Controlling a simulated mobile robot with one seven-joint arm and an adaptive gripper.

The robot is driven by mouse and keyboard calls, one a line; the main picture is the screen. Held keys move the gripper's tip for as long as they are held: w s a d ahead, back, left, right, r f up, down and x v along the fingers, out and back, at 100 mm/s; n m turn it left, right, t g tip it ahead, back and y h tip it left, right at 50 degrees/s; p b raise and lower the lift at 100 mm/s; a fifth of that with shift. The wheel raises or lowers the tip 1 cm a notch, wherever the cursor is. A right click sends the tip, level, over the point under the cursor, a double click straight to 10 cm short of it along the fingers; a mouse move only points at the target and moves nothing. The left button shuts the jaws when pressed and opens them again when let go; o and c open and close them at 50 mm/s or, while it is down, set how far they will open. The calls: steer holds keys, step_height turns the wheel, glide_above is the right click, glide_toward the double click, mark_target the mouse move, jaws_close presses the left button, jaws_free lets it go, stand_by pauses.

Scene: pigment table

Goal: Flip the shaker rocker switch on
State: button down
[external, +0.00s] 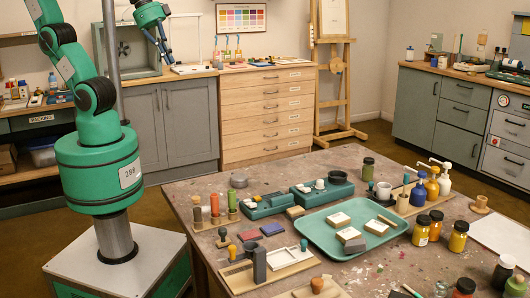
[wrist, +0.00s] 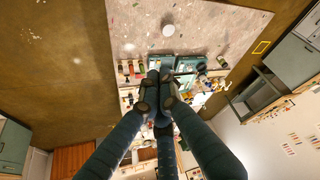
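Two low teal devices stand side by side near the back of the table in the external view: a left one (external: 257,211) and a right one (external: 313,199). Both carry small dark and pale parts on top; I cannot tell which is the shaker. A rocker switch is too small to make out or to read as on or off. My gripper (external: 167,58) hangs in the air at upper left, well away from both. In the wrist view, my gripper's dark fingers (wrist: 158,88) come together at the tips, with nothing visible between them, and partly cover the teal devices.
The table (external: 185,262) is crowded: a teal tray (external: 323,241) with pale blocks, pigment vials (external: 214,205) at the left, and bottles (external: 432,187) at the right. A grey post (external: 259,264) stands at the front. Air above the table is free.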

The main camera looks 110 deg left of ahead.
steer(key=w+d+r+n+g+p, duration=0.1)
steer(key=w+r+n+p, duration=0.15)
steer(key=w, duration=1.05)
steer(key=n+g+p, duration=0.3)
steer(key=n+p, duration=0.3)
steer(key=p, duration=0.5)
glide_above(303, 188)
step_height(303, 188, down, 24)
steer(key=shift+w+d+f+h, duration=0.3)
steer(key=shift+d+f+h, duration=0.1)
steer(key=shift+h, duration=0.1)
steer(key=f, duration=0.4)
steer(key=w+d+f+b, duration=0.1)
steer(key=f, duration=0.4)
steer(key=f+b, duration=0.1)
steer(key=f, duration=0.3)
steer(key=shift+w+d+f, duration=0.15)
steer(key=shift+d+f, duration=0.05)
steer(key=shift+f, duration=0.15)
steer(key=shift+d+f, duration=0.1)
